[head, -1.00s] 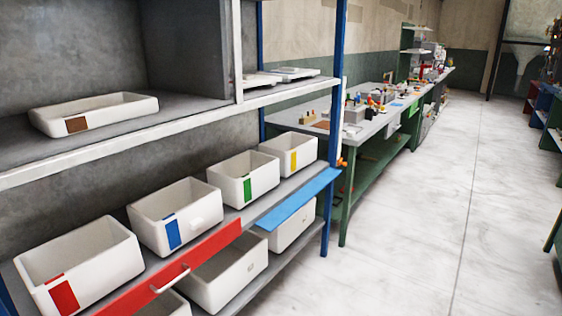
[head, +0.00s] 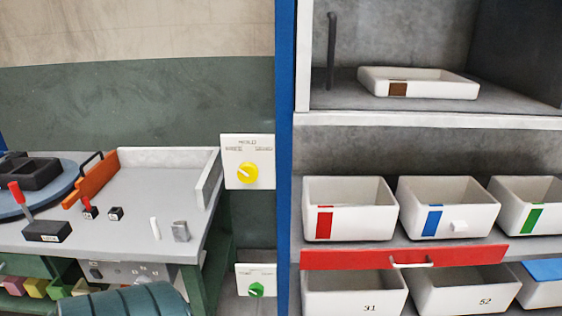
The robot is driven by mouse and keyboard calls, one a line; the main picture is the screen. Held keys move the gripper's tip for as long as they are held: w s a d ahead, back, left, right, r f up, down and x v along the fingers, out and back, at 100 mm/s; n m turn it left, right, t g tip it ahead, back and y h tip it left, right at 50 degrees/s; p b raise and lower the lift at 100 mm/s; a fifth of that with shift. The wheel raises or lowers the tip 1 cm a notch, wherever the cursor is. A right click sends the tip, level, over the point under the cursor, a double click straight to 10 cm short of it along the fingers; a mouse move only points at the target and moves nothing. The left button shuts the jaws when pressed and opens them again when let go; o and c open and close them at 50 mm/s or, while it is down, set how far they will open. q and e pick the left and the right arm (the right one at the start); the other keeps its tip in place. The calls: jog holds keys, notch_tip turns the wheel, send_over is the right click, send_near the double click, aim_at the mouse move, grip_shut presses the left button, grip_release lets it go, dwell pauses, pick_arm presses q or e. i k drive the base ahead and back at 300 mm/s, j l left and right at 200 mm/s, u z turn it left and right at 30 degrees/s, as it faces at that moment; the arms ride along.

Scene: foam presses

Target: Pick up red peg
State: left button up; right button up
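A smaller red piece (head: 87,203) stands on a small black block further right. I cannot tell whether either is the red peg. The red-marked white bin (head: 347,223) stands on the shelf at the right; no peg shows in it. Neither of my grippers is in view.
Blue-marked (head: 411,216) and green-marked (head: 507,213) bins stand beside the red-marked one. A red panel with a handle (head: 330,259) runs below them. A blue post (head: 286,150) separates bench and shelf. A dark green rounded object (head: 130,302) is before the bench.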

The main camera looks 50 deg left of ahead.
aim_at(85, 199)
jog(key=u, duration=2.75)
jog(key=i+j, duration=0.3)
jog(key=i, duration=0.2)
jog(key=i+j, duration=0.3)
jog(key=i, duration=0.2)
jog(key=i+j, duration=0.1)
jog(key=j, duration=0.3)
jog(key=i+j, duration=0.15)
jog(key=j, duration=0.25)
jog(key=i+j, duration=0.1)
jog(key=j, duration=0.3)
jog(key=i+j+z, duration=0.1)
jog(key=j, duration=0.35)
jog(key=i+j, duration=0.15)
jog(key=j, duration=0.25)
